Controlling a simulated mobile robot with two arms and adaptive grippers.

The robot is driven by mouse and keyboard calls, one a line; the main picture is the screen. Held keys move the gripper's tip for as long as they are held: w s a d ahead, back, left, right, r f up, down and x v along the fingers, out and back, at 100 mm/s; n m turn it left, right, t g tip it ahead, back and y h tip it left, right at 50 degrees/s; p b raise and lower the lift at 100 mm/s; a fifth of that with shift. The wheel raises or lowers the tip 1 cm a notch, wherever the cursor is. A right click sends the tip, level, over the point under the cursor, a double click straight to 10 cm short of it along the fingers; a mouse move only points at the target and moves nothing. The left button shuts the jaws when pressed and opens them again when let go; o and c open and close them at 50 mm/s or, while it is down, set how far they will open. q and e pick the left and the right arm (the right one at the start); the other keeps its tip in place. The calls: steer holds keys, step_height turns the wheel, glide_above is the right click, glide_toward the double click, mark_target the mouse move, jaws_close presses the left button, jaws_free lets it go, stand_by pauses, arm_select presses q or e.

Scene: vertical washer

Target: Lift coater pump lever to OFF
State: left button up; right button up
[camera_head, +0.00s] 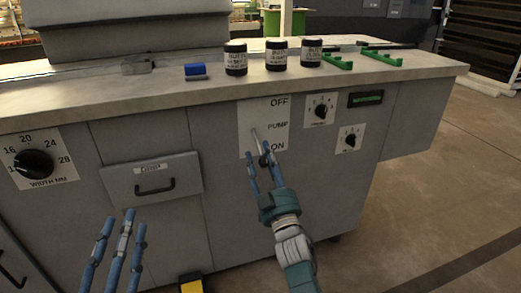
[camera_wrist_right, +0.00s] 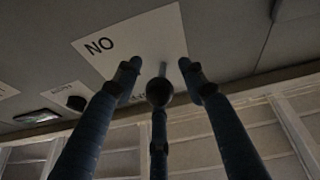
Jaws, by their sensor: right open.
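The coater pump lever (camera_head: 256,138) is a thin rod with a dark ball knob, on a white panel (camera_head: 280,113) marked OFF at the top, PUMP in the middle and ON at the bottom. The lever slants down, with its knob beside ON. My right gripper (camera_head: 257,160) is at the knob. In the right wrist view, the ball knob (camera_wrist_right: 159,92) lies between the spread fingers of my right gripper (camera_wrist_right: 160,85); contact is unclear. My left gripper (camera_head: 127,221) is open and empty in front of the cabinet, lower left.
Dials (camera_head: 320,108) and a green display (camera_head: 367,99) are right of the pump panel. A drawer (camera_head: 152,183) and width dial (camera_head: 35,164) are to the left. Dark jars (camera_head: 236,58) and green brackets (camera_head: 335,62) stand on the counter. Open floor lies at right.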

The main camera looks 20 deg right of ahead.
steer(key=shift+w+r, duration=0.15)
steer(key=shift+w, duration=0.05)
jaws_close()
stand_by(0.3)
